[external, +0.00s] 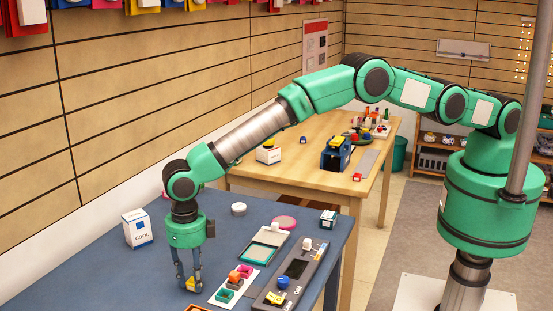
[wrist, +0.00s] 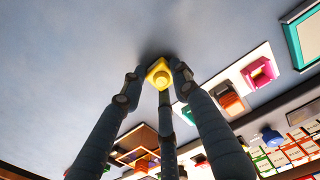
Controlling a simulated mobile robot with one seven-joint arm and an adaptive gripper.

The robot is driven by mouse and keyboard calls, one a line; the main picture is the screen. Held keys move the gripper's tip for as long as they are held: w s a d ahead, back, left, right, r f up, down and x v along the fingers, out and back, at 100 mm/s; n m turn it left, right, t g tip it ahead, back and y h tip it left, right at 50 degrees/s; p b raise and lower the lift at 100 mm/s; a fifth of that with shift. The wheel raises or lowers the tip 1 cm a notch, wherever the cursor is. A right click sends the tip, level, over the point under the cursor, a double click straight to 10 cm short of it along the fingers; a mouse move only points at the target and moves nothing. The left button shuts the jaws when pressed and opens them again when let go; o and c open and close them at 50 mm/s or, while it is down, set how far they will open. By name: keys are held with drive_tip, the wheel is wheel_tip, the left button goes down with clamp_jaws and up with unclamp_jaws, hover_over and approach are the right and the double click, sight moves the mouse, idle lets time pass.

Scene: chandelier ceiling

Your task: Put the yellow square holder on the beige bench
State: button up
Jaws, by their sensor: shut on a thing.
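The yellow square holder (wrist: 158,74) sits between my fingertips in the wrist view, with a round part in its middle. My gripper (external: 190,284) is shut on it, low over the blue table, in the external view. There the holder is a small yellow patch at the fingertips. I cannot tell whether it touches the table. The beige bench (external: 305,168) is the wooden-topped table behind the blue one, farther back and to the right of my gripper.
Right of my gripper on the blue table (external: 90,270) are a white strip with coloured square holders (external: 245,271), a grey panel (external: 290,280) and a green-framed tray (external: 259,252). A white box (external: 137,228) stands left. The bench holds a blue-black item (external: 336,153) and a white box (external: 268,153).

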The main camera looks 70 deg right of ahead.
sight(192, 276)
drive_tip(key=shift+r, duration=0.1)
wheel_tip(192, 276, up, 10)
drive_tip(key=shift+f+p, duration=0.1)
drive_tip(key=shift+p, duration=0.35)
idle(1.0)
drive_tip(key=w+d+f+m+b, duration=0.15)
drive_tip(key=w+d+m, duration=0.45)
drive_tip(key=d, duration=1.2)
drive_tip(key=w+d+f+m, duration=0.1)
drive_tip(key=d+f+m, duration=0.1)
drive_tip(key=d+m, duration=1.2)
drive_tip(key=s+d+m, duration=0.1)
drive_tip(key=d+m, duration=0.1)
drive_tip(key=d, duration=0.5)
drive_tip(key=s+d+m, duration=0.2)
drive_tip(key=d, duration=0.5)
drive_tip(key=s+d+f+m, duration=0.1)
drive_tip(key=s+d+m, duration=0.1)
drive_tip(key=d, duration=0.6)
drive_tip(key=s+d+m, duration=1)
drive_tip(key=s+d, duration=0.1)
drive_tip(key=d, duration=0.4)
drive_tip(key=shift+s+d+f+b, duration=0.25)
drive_tip(key=shift+s+f+b, duration=0.05)
drive_tip(key=shift+f+b, duration=0.15)
